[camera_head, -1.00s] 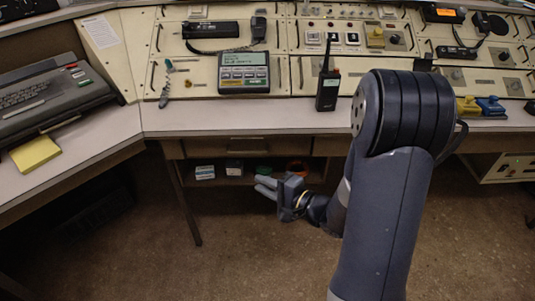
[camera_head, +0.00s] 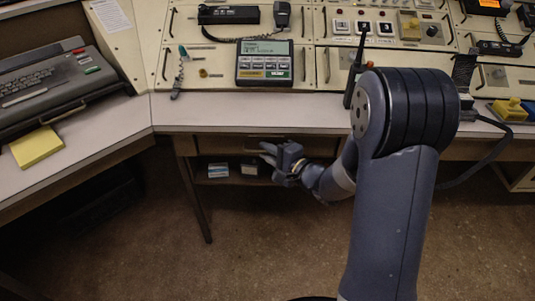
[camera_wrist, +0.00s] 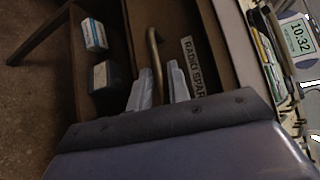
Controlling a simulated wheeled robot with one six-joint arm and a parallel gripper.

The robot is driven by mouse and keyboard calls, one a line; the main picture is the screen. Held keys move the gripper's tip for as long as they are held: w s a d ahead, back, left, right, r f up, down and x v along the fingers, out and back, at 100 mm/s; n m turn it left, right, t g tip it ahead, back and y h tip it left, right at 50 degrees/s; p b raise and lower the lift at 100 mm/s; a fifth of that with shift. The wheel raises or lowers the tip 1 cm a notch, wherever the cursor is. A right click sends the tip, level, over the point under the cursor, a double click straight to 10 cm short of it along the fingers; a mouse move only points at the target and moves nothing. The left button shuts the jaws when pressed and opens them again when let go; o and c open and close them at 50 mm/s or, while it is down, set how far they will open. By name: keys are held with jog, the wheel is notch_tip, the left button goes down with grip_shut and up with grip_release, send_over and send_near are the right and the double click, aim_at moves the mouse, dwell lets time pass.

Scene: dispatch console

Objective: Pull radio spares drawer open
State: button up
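The radio spares drawer (camera_head: 222,145) is a brown wooden front under the desk top, and it looks closed. In the wrist view its front (camera_wrist: 177,22) carries a white label (camera_wrist: 192,65) reading "RADIO SPAR", with the rest hidden. A curved brass handle (camera_wrist: 153,52) stands out from the front. My gripper (camera_head: 266,152) is in front of the drawer. In the wrist view its two pale fingers (camera_wrist: 161,82) are apart, with the lower part of the handle between them in the picture. I cannot tell whether they touch it.
An open shelf below the drawer holds a white-blue box (camera_wrist: 95,35) and a dark box (camera_wrist: 104,76). The desk edge (camera_head: 240,127) runs just above my gripper. A desk leg (camera_head: 194,200) stands at left. The floor (camera_head: 270,245) in front is clear.

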jog(key=shift+w+a, duration=0.1)
jog(key=shift+c, duration=0.4)
grip_shut()
